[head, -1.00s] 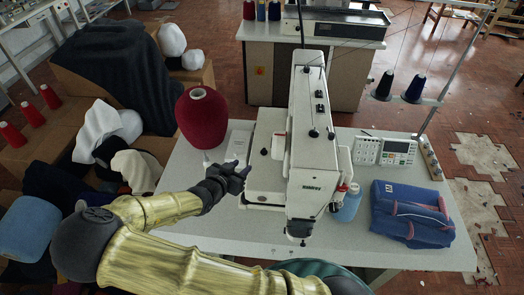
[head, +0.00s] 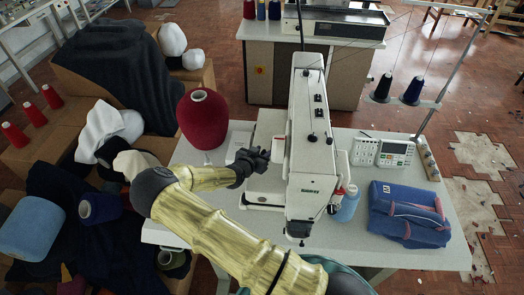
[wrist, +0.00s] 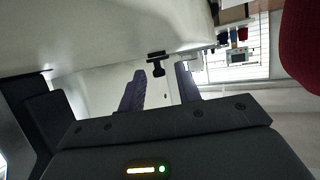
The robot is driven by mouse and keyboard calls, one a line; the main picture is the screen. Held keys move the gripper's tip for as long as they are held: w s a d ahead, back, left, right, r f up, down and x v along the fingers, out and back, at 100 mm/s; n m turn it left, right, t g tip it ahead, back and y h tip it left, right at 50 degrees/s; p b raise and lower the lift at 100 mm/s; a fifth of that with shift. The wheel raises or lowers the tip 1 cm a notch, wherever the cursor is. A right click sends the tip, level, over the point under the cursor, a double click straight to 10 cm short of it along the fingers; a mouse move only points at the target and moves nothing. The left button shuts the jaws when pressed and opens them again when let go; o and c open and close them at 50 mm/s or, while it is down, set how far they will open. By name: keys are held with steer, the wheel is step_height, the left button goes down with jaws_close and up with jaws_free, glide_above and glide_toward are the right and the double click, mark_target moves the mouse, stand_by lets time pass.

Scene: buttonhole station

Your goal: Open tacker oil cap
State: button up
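The white tacker (head: 311,165), a sewing machine, stands on the grey table, with its tall arm right of my gripper. My gripper (head: 264,156) is at the left side of the machine, above its low white bed. In the wrist view my gripper (wrist: 160,80) has its two dark fingers apart with nothing between them. A small black knob-like part (wrist: 157,65) on a white surface shows just beyond the fingertips, roughly centred between them; it appears apart from them. I cannot tell whether it is the oil cap. In the head view my gripper hides that spot.
A red thread cone (head: 203,118) stands left of the machine, close to my arm. A blue bottle (head: 347,203), a control box (head: 395,153) and a blue bag (head: 408,213) are to its right.

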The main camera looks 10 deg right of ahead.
jaws_close()
